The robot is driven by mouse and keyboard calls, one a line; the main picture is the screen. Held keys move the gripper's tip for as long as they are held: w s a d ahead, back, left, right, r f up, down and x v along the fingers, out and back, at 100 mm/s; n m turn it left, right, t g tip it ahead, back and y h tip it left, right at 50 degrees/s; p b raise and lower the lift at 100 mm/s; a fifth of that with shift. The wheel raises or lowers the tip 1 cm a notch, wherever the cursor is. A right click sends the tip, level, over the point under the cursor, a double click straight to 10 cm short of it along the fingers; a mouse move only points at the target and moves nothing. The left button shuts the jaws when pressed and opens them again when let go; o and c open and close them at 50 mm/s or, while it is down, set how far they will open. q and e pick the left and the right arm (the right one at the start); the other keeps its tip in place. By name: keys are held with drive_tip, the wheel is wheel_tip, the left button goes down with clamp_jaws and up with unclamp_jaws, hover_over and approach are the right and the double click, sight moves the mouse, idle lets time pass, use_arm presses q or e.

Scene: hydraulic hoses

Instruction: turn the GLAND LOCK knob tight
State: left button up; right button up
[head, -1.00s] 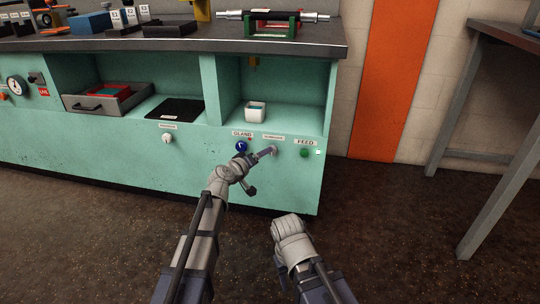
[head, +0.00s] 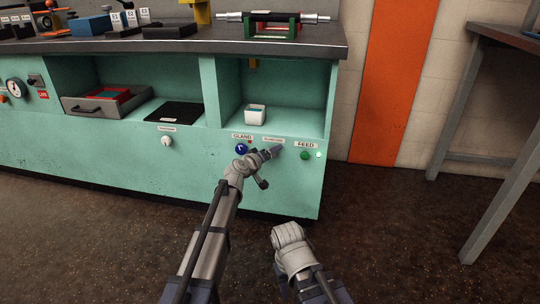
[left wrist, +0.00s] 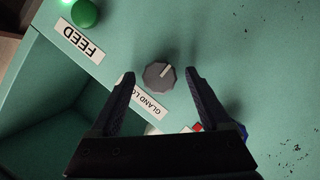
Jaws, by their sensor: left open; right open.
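The GLAND LOCK knob (left wrist: 159,75) is a grey faceted dial with a pale pointer line, on the teal panel beside its white label (left wrist: 146,104). In the left wrist view my left gripper (left wrist: 160,73) is open, one dark finger on each side of the knob, with gaps between fingers and knob.
A green FEED button (head: 305,155) with a lit lamp is right of the knob. A blue GLAND knob (head: 240,149) is to the left. A white knob (head: 167,141) is farther left. An open shelf with a white cup (head: 255,115) is above. The floor in front is clear.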

use_arm(q)
clamp_jaws()
idle(0.5)
drive_tip(key=shift+r, duration=0.1)
drive_tip(key=shift+s+d+m+t+y, duration=0.1)
drive_tip(key=shift+d+m+t+y, duration=0.15)
drive_tip(key=shift+m+y, duration=1.45)
drive_tip(key=shift+d+m+t+y, duration=0.1)
drive_tip(key=shift+m+t+y, duration=0.25)
drive_tip(key=shift+m+y, duration=1.35)
drive_tip(key=shift+s+d+m+t+y, duration=0.2)
drive_tip(key=shift+m+y, duration=0.5)
drive_tip(key=shift+m, duration=2)
drive_tip(key=shift+w, duration=0.15)
unclamp_jaws()
